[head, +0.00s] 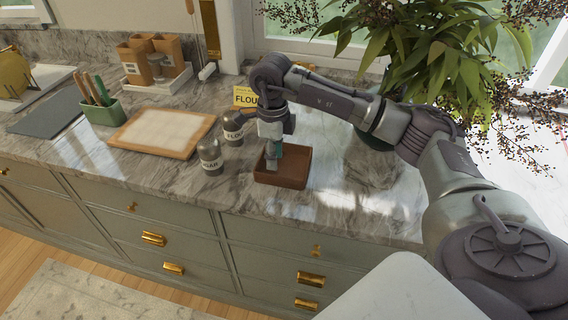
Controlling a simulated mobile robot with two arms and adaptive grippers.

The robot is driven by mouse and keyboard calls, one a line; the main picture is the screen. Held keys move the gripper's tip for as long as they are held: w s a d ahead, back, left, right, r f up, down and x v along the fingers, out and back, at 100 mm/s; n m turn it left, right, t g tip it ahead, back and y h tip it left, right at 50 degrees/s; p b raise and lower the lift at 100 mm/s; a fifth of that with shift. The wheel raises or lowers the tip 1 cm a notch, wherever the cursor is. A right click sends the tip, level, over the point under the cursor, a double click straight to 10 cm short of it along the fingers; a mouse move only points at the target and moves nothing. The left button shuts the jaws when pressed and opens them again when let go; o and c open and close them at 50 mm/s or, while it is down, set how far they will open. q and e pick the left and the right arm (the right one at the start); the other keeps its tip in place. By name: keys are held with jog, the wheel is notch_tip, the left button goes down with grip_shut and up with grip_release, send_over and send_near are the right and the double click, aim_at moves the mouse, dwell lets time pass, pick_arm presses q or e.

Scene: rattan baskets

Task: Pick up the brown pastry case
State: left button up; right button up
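The brown pastry case (295,180) is a square, open-topped, shallow box standing on the marble counter, near its front edge. My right gripper (273,165) points straight down at it, with its fingertips at the left part of the case and below the rim level as seen from here. The fingers show edge-on and small, so I cannot tell whether they are apart or closed, or whether they touch a wall of the case. My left gripper is not in view.
A yellow flour packet (245,97) is behind. A wood-framed board (160,132) lies farther left. A large leafy plant (440,60) stands behind my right arm.

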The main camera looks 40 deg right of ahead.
aim_at(276, 177)
notch_tip(276, 177, down, 4)
jog(key=shift+r, duration=0.25)
jog(key=shift+f+p, duration=0.5)
jog(key=shift+p, duration=0.2)
jog(key=f, duration=0.1)
jog(key=f+p, duration=0.1)
jog(key=f, duration=0.1)
jog(key=shift+w+d+f+p, duration=0.25)
jog(key=shift+f+p, duration=0.05)
jog(key=shift+f, duration=0.45)
jog(key=shift+c, duration=0.3)
grip_shut()
